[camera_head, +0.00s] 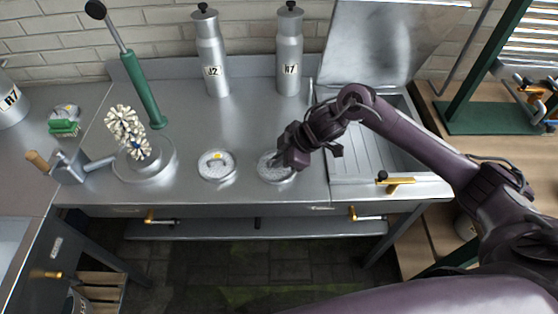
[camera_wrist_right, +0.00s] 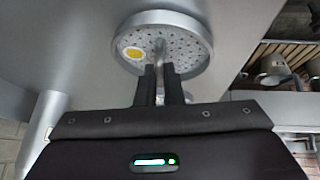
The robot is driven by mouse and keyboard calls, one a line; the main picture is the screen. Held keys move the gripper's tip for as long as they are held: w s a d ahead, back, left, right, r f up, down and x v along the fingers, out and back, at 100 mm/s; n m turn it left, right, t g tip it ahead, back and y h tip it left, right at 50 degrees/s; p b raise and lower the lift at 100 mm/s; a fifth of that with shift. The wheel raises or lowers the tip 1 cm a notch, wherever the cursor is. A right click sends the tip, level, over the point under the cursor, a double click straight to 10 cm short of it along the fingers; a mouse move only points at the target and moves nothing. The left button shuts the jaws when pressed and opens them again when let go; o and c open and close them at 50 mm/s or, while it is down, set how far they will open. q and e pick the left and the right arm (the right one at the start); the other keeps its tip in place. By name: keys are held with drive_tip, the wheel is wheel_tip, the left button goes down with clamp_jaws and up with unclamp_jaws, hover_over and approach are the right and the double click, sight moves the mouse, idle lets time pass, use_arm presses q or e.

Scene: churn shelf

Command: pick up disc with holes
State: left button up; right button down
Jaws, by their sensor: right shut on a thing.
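A round metal disc with holes (camera_wrist_right: 186,50), with a yellow mark on its face and an upright stem at its middle, fills the top of the right wrist view. My right gripper (camera_wrist_right: 163,85) is shut on that stem. In the camera_head view this disc (camera_head: 267,172) is at the steel counter, partly hidden by my right gripper (camera_head: 289,162). I cannot tell whether it touches the counter. A second, similar disc with a yellow mark (camera_head: 216,166) lies on the counter to its left. My left gripper is not in view.
A brush head (camera_head: 125,130) stands on a round base at the left. A green-handled rod (camera_head: 146,95) and two metal bottles (camera_head: 212,62) (camera_head: 289,60) stand behind. A sink with a raised lid (camera_head: 375,45) is at the right. The counter's front edge is close to the discs.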

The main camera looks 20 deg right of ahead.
wheel_tip(320, 180, up, 20)
drive_tip(key=p, duration=0.1)
